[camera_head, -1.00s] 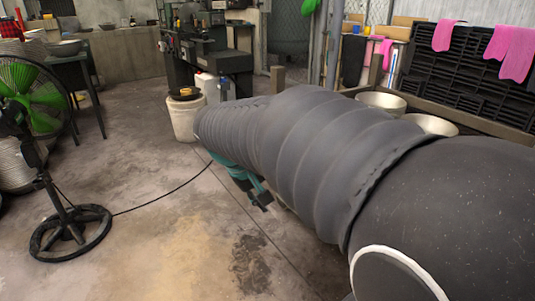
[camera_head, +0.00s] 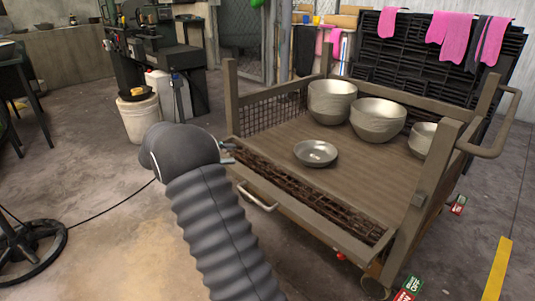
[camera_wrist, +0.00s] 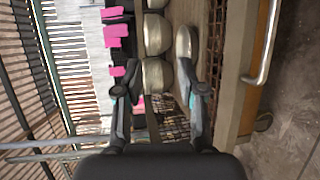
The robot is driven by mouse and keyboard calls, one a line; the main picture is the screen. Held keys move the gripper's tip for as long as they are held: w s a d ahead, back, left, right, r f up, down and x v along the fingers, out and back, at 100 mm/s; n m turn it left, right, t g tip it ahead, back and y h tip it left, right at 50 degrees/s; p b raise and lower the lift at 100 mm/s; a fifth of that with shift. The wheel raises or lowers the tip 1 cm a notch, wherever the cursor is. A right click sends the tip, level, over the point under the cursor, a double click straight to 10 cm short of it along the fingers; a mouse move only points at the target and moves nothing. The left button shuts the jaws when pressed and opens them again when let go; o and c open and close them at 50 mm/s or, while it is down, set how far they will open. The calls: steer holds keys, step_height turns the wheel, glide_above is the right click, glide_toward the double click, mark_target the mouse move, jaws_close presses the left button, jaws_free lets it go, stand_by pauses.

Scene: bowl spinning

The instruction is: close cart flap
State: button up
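The brown cart (camera_head: 255,180) stands right of centre in the head view. Its front flap, a mesh panel (camera_head: 310,195) with a frame, is low along the near edge and appears tilted outward; its exact angle is hard to tell. A pale handle (camera_head: 258,197) is on its outer side. In the wrist view the picture is turned sideways, and a handle (camera_wrist: 265,45) shows at the right beside the mesh. My gripper (camera_head: 229,153) is at the flap's left end, mostly hidden by my arm. In the wrist view my gripper (camera_wrist: 156,90) is open, with nothing visibly held.
Metal bowls (camera_head: 378,120) and a shallow dish (camera_head: 316,153) sit on the cart deck. A white bucket (camera_head: 140,118) and workbench stand behind left. A fan base (camera_head: 30,245) and cable are at left. Pink gloves (camera_head: 450,27) hang on a black rack. Floor before the cart is clear.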

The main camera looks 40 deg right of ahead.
steer(key=x, duration=1.4)
steer(key=shift+w, duration=0.1)
jaws_close()
jaws_free()
steer(key=shift+a, duration=0.1)
steer(key=v, duration=1.2)
